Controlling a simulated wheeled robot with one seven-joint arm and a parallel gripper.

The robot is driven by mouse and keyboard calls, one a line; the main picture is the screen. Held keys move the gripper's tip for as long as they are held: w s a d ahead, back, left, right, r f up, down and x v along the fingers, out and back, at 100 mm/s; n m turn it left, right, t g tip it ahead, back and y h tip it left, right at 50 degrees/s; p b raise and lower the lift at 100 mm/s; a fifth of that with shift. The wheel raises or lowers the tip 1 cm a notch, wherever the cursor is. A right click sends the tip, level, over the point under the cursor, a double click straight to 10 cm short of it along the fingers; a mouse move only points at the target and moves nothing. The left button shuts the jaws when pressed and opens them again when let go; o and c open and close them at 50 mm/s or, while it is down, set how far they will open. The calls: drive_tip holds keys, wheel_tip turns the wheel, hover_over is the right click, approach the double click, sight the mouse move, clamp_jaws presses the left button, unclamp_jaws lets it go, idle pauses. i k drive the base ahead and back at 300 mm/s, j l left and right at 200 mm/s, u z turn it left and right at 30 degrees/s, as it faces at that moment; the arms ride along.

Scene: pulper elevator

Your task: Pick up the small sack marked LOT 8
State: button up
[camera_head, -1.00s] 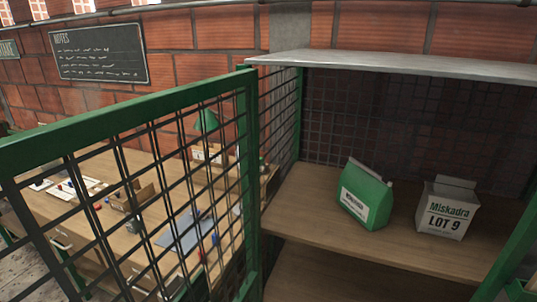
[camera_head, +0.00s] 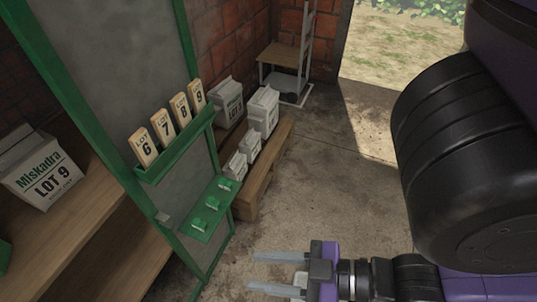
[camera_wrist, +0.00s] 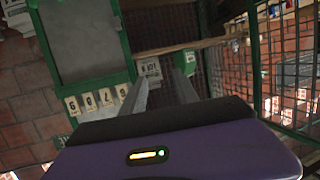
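Several white sacks with dark print stand by the low wooden bench beyond the green frame. Two small ones, a nearer small sack (camera_head: 236,166) and a farther small sack (camera_head: 250,145), are on it, with a taller sack (camera_head: 264,110) behind. Their lot numbers are too small to read, so I cannot tell which is LOT 8. A sack marked LOT 9 (camera_head: 45,168) stands on the left shelf. My gripper (camera_head: 278,272) is open and empty, right of the green frame and nearer than the bench. Its spread fingers also show in the wrist view (camera_wrist: 162,92).
Tags marked LOT 6, 7, 8 and 9 stand in a green holder (camera_head: 180,150) on the frame. A green ledge (camera_head: 205,210) with green pieces juts out below. The wooden bench (camera_head: 272,160) runs beside it. The concrete floor (camera_head: 335,180) to the right is clear.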

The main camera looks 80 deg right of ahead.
sight(236, 169)
drive_tip(key=z, duration=1.4)
drive_tip(key=i+l+u, duration=0.1)
drive_tip(key=u, duration=0.35)
drive_tip(key=l+u, duration=0.3)
drive_tip(key=u, duration=0.2)
drive_tip(key=l+u, duration=0.25)
drive_tip(key=u, duration=0.2)
drive_tip(key=l+u, duration=0.15)
drive_tip(key=l, duration=0.25)
drive_tip(key=k+l+u, duration=0.1)
drive_tip(key=l, duration=0.35)
drive_tip(key=k+l+u, duration=0.15)
drive_tip(key=l, duration=0.25)
drive_tip(key=l+u, duration=0.1)
drive_tip(key=l, duration=0.3)
drive_tip(key=k+l+u, duration=0.15)
drive_tip(key=l, duration=0.25)
drive_tip(key=k+l+u, duration=0.1)
drive_tip(key=l, duration=0.25)
drive_tip(key=k+l, duration=0.15)
drive_tip(key=l, duration=0.25)
drive_tip(key=k+l, duration=0.15)
drive_tip(key=l, duration=0.2)
drive_tip(key=k+l, duration=0.15)
drive_tip(key=l, duration=0.25)
drive_tip(key=k+l, duration=0.15)
drive_tip(key=l, duration=0.25)
